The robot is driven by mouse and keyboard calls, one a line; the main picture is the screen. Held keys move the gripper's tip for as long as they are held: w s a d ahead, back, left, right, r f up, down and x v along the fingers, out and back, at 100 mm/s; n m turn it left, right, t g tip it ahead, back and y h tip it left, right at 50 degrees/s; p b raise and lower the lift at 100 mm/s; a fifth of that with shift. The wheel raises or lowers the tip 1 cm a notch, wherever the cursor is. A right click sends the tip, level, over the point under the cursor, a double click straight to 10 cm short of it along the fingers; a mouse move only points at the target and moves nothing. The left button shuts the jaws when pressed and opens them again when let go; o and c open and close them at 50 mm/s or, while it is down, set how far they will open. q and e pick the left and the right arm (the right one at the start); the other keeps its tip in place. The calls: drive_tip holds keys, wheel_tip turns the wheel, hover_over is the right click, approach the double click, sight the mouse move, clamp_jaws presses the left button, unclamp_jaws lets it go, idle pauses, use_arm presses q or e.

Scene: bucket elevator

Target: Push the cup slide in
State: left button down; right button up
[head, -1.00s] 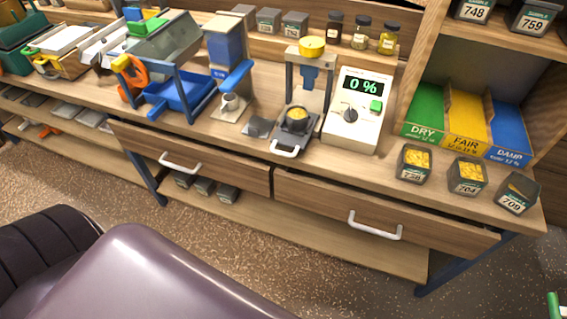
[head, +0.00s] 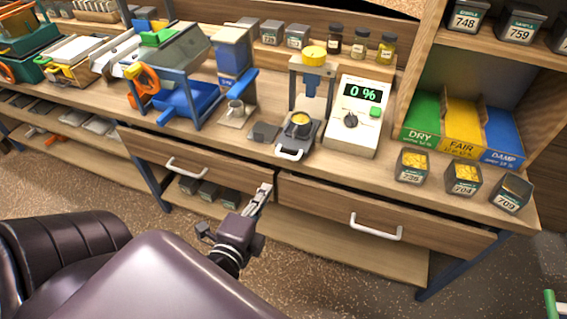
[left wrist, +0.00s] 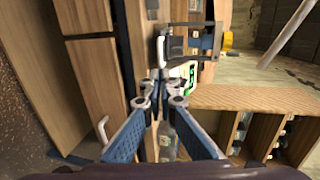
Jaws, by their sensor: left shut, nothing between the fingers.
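The cup slide (head: 292,148) is a dark plate with a white handle, at the foot of the press (head: 312,85) with a yellow knob. It sticks out toward the bench's front edge and carries a cup of yellow grain (head: 300,120). In the left wrist view, its white handle (left wrist: 161,50) shows above the fingers. My left gripper (head: 265,187) is shut and empty, in front of the drawers, below and left of the slide handle and apart from it. Its closed fingertips (left wrist: 163,90) also show in the left wrist view. My right gripper is in neither view.
A meter (head: 357,115) reading 0 % stands right of the press. Several grain boxes, including box 735 (head: 412,166), stand near the right front edge. A blue chute machine (head: 190,98) and a small cup (head: 236,107) are to the left. White drawer handles (head: 375,228) project at the front.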

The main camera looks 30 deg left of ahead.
use_arm(q)
drive_tip(key=p, duration=0.3)
approach(295, 139)
drive_tip(key=shift+s+d+f, duration=0.1)
drive_tip(key=shift+s+f, duration=0.45)
drive_tip(key=shift+s, duration=0.1)
drive_tip(key=x, duration=0.3)
drive_tip(key=r+x, duration=0.1)
drive_tip(key=x, duration=0.3)
drive_tip(key=r+x, duration=0.1)
drive_tip(key=x, duration=0.2)
drive_tip(key=shift+w, duration=0.6)
drive_tip(key=shift+r, duration=0.2)
drive_tip(key=shift+w+r+p, duration=0.1)
drive_tip(key=shift+p, duration=0.2)
